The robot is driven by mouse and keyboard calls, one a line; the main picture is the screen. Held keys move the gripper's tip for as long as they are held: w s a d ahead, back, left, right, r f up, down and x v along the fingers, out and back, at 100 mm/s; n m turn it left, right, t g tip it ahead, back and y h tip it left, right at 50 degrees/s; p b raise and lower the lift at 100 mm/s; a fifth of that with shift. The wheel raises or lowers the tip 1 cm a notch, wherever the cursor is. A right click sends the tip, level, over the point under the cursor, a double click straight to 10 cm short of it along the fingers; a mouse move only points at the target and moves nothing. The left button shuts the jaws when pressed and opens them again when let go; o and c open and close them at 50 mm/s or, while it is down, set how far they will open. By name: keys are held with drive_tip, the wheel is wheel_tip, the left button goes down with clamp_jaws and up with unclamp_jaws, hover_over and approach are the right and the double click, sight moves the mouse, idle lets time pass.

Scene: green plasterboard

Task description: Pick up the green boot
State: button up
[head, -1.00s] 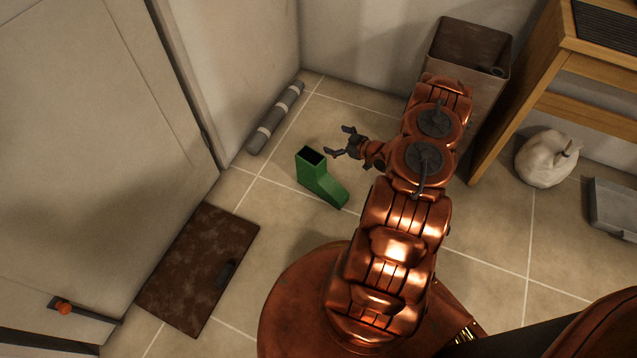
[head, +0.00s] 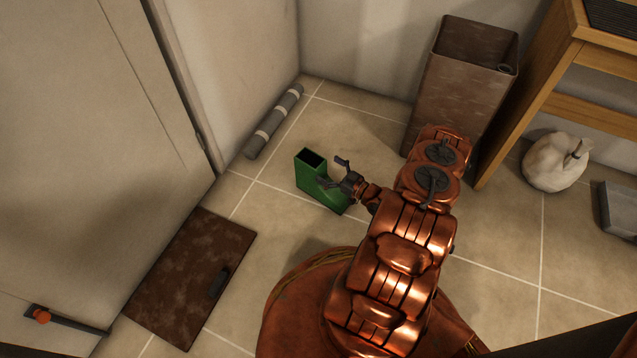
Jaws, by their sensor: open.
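The green boot (head: 309,179) stands upright on the tiled floor in the middle of the head view. Its dark open top faces up and its toe points to the lower right. My gripper (head: 331,172) is open, with its fingers spread over the boot's right side near the shaft. The gripper hides part of the boot's foot. I cannot tell whether the fingers touch the boot.
A grey roll (head: 274,121) lies along the wall behind the boot. A brown mat (head: 180,270) lies at the lower left. A brown bin (head: 455,95), a wooden table (head: 575,45) and a white sack (head: 553,163) stand to the right. The floor around the boot is clear.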

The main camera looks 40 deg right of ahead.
sight(322, 166)
drive_tip(key=b+x, duration=0.1)
drive_tip(key=x, duration=0.2)
drive_tip(key=shift+w+a+f+b, duration=0.1)
drive_tip(key=shift+w+a+b, duration=0.1)
drive_tip(key=shift+b, duration=0.15)
drive_tip(key=shift+w+a, duration=0.1)
drive_tip(key=shift+w, duration=0.35)
drive_tip(key=shift+c, duration=0.2)
clamp_jaws()
